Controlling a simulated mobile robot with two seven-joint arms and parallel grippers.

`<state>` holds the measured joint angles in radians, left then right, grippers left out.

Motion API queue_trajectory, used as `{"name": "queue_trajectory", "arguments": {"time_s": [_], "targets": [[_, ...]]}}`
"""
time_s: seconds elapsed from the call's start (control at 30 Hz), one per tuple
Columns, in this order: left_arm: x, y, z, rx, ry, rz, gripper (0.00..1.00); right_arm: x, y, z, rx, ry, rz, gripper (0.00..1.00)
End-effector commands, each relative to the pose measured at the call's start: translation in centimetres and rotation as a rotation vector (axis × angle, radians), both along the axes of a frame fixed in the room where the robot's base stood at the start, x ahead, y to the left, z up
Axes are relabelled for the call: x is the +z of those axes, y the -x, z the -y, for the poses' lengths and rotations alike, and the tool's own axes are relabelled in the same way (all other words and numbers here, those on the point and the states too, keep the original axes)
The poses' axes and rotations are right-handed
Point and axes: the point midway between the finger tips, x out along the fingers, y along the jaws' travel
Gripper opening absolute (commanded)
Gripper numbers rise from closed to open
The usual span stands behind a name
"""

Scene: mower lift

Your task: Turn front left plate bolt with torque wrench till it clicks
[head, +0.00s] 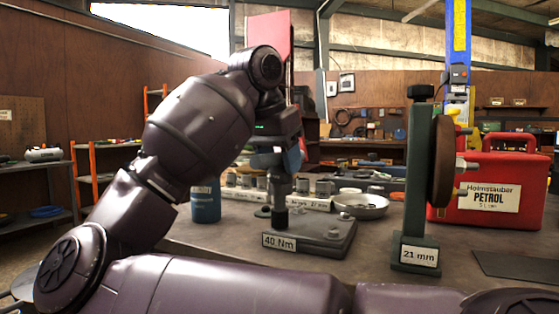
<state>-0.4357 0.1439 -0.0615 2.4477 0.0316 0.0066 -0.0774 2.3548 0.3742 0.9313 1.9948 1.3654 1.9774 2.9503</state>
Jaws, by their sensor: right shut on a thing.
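The dark steel plate (325,243) lies on the bench, with a "40 Nm" label (279,242) on its front left edge. Bolt heads show on it, one at the front right (333,233). My right gripper (277,160) is above the plate's left part, shut on the upright tool, which I take for the torque wrench (279,188). Its dark socket (280,219) points down at the front left corner and appears to sit over the bolt there, which is hidden. Whether it is fully seated I cannot tell. My left gripper is not in view.
A green stand labelled "21 mm" (412,240) with a brown disc (441,175) stands right of the plate. A red petrol can (500,185) is behind it. A blue cup (206,203), a row of sockets and a metal dish (361,205) stand around the plate.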

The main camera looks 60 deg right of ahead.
Motion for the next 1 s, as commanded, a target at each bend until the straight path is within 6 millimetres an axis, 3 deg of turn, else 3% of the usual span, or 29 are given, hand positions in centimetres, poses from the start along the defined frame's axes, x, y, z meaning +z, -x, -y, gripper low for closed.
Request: {"name": "queue_trajectory", "arguments": {"time_s": [1.0], "targets": [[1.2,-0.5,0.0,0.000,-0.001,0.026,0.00,2.5,0.1,0.0,0.002,0.003,0.003,0.00]]}}
